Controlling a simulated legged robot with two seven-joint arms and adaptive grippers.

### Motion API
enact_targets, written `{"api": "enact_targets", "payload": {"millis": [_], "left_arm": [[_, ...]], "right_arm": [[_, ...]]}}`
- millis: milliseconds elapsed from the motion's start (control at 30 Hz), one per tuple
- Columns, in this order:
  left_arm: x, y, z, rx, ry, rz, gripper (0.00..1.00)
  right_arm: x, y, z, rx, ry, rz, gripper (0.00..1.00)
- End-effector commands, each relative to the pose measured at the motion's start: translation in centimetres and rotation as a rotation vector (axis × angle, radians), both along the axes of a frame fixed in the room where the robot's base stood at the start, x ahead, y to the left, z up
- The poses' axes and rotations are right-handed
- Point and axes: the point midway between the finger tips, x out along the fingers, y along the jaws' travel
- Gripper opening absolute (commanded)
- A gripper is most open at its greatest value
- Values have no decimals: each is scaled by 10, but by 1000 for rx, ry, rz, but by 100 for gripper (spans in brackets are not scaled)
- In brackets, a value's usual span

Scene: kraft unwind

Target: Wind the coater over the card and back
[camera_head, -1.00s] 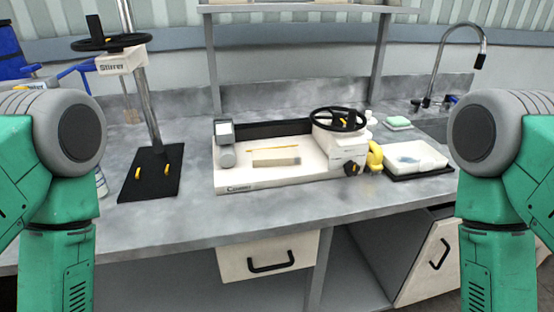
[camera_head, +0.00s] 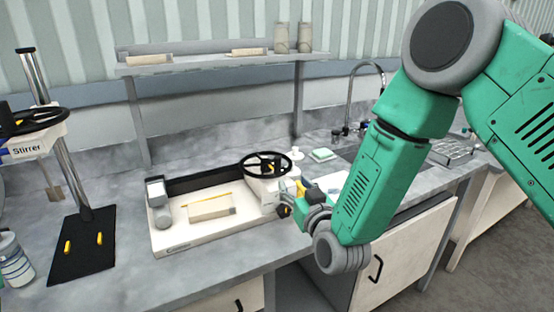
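The coater (camera_head: 185,240) is a low white machine on the bench, with a black bar along its back and a grey block at its left end. A black handwheel (camera_head: 265,165) sits on the housing at its right end. A pale, flat piece that looks like the card (camera_head: 212,210) lies on the bed, with a thin yellow strip (camera_head: 205,199) behind it. My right gripper (camera_head: 296,198) is at the coater's right end, by the dark knob and below the handwheel. I cannot tell whether it touches anything or how its fingers stand. My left gripper is out of view.
A stirrer stand (camera_head: 70,185) with a black base is at the left, near a bottle (camera_head: 14,262). A shelf (camera_head: 215,60) stands behind the coater. A green sponge (camera_head: 321,155) and a tap (camera_head: 368,95) are at the back right. My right forearm hides part of the white tray.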

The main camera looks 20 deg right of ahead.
Motion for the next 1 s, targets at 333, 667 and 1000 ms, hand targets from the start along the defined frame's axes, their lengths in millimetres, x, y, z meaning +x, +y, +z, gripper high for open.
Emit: {"api": "enact_targets", "payload": {"millis": [333, 667, 1000], "left_arm": [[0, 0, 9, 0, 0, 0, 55], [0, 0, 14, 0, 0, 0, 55], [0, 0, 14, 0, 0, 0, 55]], "right_arm": [[70, 5, 0, -1, 2, 0, 39], [118, 8, -1, 0, 3, 1, 39], [125, 9, -2, 0, 5, 1, 39]]}}
